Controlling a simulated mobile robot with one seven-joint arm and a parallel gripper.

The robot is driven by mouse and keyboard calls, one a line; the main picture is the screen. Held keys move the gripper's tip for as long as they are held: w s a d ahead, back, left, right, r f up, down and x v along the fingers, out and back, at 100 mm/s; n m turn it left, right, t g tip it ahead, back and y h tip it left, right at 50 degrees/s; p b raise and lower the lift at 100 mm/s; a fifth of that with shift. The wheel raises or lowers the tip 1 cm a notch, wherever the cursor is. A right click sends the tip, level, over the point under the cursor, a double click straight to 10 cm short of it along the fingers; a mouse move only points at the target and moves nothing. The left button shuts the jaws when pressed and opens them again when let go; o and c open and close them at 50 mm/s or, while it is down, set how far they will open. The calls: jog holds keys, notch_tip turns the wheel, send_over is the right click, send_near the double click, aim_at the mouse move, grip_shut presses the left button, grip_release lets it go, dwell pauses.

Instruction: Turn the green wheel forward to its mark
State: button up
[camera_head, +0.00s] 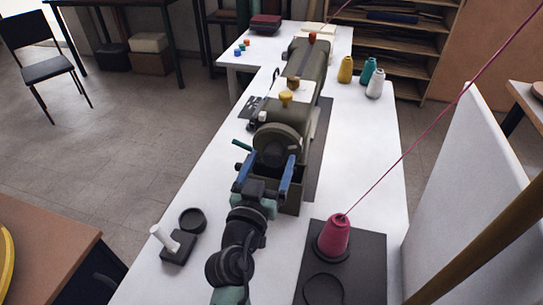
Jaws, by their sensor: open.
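The wheel (279,139) is a dark grey-green disc on the near end of an olive sewing machine (306,68). A short green rod (242,145) sticks out at the wheel's left side. My gripper (266,162) has two blue fingers spread wide and is open. It is just in front of the wheel, with the fingers left and right of its lower part. I cannot tell whether the fingers touch the wheel. The gripper and a dark box-like part hide the wheel's lower edge. I cannot make out a mark.
A pink thread cone (333,238) stands on a dark base (370,262) at the near right, its thread rising to the upper right. Yellow, teal and white spools (375,83) stand beyond. A dark stand with a white peg (173,243) is at left. A white panel (468,200) bounds the right.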

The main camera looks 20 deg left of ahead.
jog(key=shift+w, duration=0.55)
jog(key=c, duration=1.4)
